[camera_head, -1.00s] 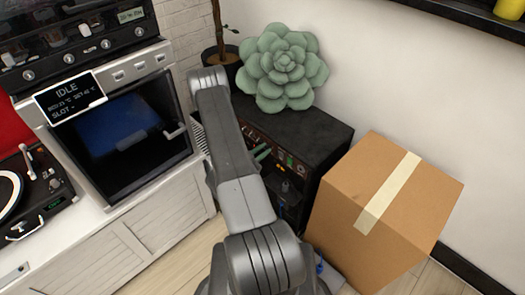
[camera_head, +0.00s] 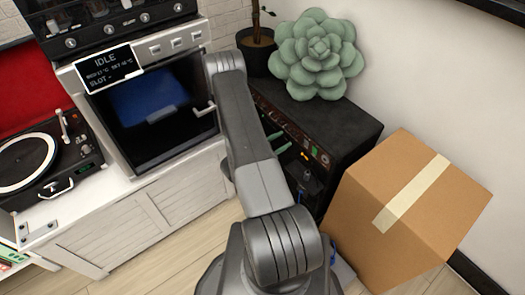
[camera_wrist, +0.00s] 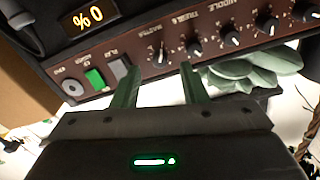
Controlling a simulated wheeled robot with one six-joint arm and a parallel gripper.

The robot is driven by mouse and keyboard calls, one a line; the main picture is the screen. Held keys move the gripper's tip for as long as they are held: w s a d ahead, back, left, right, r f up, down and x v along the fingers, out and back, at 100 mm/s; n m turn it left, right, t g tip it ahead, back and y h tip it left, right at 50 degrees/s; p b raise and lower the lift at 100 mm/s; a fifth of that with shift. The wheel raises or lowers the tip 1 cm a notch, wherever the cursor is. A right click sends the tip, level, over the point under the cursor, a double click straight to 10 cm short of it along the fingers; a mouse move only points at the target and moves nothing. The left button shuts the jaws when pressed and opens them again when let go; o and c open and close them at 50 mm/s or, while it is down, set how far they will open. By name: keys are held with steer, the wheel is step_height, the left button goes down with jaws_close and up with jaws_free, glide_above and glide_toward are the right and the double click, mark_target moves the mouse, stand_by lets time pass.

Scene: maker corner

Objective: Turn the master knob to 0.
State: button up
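The black amplifier (camera_head: 335,118) stands on the floor against the wall, with a brown control strip along its front. In the wrist view the strip (camera_wrist: 145,72) shows a row of knobs with pale pointer marks. The end knob, which I take as the master knob (camera_wrist: 160,55), is beside the grey and green switches; its label is too small to read surely.
A green succulent-shaped plush (camera_head: 318,55) sits on the amplifier. A cardboard box (camera_head: 410,205) stands close at its right. An oven (camera_head: 150,110) and a turntable (camera_head: 45,155) are at the left. A potted plant (camera_head: 257,45) stands behind.

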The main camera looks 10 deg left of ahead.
mark_target(294, 134)
steer(key=v, duration=1)
steer(key=shift+s+p, duration=0.15)
steer(key=shift+p, duration=0.15)
steer(key=shift+a, duration=0.15)
steer(key=shift+b+x, duration=0.5)
steer(key=shift+x, duration=6.5)
